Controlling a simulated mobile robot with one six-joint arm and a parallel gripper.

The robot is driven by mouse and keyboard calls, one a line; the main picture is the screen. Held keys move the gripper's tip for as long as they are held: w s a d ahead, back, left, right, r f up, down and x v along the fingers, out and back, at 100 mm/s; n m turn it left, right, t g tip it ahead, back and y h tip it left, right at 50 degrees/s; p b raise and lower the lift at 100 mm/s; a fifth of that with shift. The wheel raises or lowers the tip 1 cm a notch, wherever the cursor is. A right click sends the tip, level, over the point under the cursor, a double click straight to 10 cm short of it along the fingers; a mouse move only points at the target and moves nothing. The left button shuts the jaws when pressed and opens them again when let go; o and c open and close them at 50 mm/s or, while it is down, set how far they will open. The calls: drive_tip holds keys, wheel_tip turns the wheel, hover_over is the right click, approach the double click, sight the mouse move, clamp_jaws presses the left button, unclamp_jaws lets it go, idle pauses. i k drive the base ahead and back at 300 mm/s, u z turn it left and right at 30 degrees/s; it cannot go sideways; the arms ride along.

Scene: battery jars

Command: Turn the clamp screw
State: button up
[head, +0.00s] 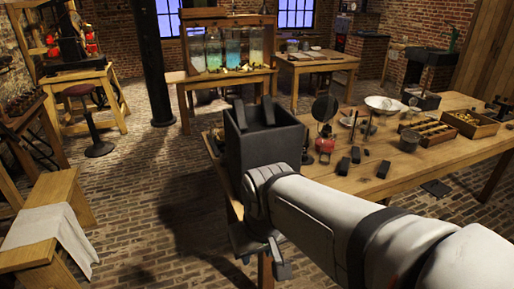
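My gripper (254,112) is in the middle of the head view, at the end of my pale arm. Its two dark fingers stand apart above a dark grey block, and I see nothing between them. The gripper is over the near left end of the long wooden table (450,168). Glass battery jars (230,52) with blue-green liquid stand in a wooden frame on a bench (225,76) farther back, apart from the gripper. I cannot make out a clamp screw; it is too small to tell or hidden.
The long table at right carries small black blocks (383,169), a red piece (325,146), a white dish (383,104) and wooden trays (470,123). A black column (154,65) and a stool (98,148) stand at left. The brick floor (150,205) is open at left centre.

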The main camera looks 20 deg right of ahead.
sight(304, 157)
drive_tip(key=u, duration=0.1)
drive_tip(key=k, duration=0.75)
drive_tip(key=z, duration=1.15)
drive_tip(key=i, duration=1)
drive_tip(key=z, duration=0.1)
